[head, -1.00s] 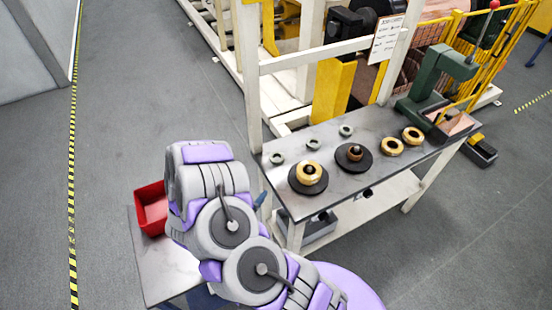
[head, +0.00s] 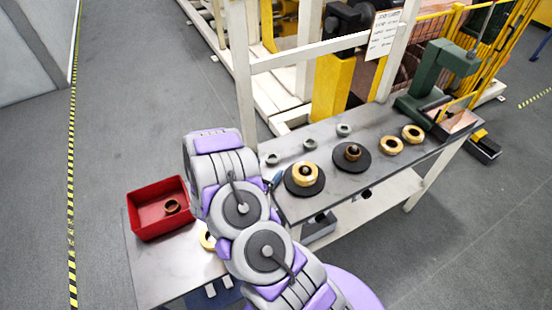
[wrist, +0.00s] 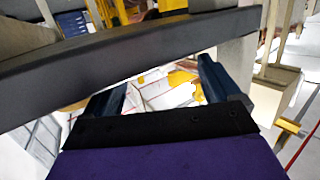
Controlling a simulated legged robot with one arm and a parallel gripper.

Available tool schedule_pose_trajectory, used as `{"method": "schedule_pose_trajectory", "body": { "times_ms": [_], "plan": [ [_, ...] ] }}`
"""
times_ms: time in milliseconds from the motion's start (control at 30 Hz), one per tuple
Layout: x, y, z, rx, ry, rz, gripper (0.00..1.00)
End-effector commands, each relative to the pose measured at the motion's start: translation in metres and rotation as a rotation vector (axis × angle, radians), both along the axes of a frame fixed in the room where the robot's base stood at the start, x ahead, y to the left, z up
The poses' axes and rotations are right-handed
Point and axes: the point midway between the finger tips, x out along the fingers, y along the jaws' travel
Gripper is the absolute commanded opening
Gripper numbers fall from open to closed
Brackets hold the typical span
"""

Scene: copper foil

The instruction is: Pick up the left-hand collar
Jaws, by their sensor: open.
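On the bench (head: 300,205), three small grey rings stand in a slanting row: the left one (head: 272,159), the middle one (head: 310,144) and the right one (head: 344,129). In front are a brass ring (head: 305,174) on a dark disc at left and a copper-coloured ring (head: 352,152) on a second disc. Two loose brass rings (head: 391,146) (head: 413,133) lie at right. I cannot tell which kind is called a collar. My gripper is at the bench's left front corner, mostly hidden by my arm. In the wrist view its two blue fingers (wrist: 163,88) are apart and empty.
A red tray (head: 158,190) holding a copper ring stands on a low side table (head: 150,275); another brass ring there is partly hidden by my arm. White posts rise behind the bench. A green press (head: 440,75) stands at its right end. A dark edge (wrist: 130,55) crosses the wrist view.

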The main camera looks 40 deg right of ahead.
Motion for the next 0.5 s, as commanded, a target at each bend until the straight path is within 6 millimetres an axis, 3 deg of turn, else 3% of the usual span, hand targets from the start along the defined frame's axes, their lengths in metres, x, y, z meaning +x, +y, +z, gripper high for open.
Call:
{"method": "schedule_pose_trajectory", "body": {
  "times_ms": [233,500],
  "plan": [
    [0.005,-0.008,-0.001,-0.004,-0.002,0.001,0.9],
    [0.023,-0.05,-0.011,0.008,-0.004,-0.003,0.9]
  ]
}}
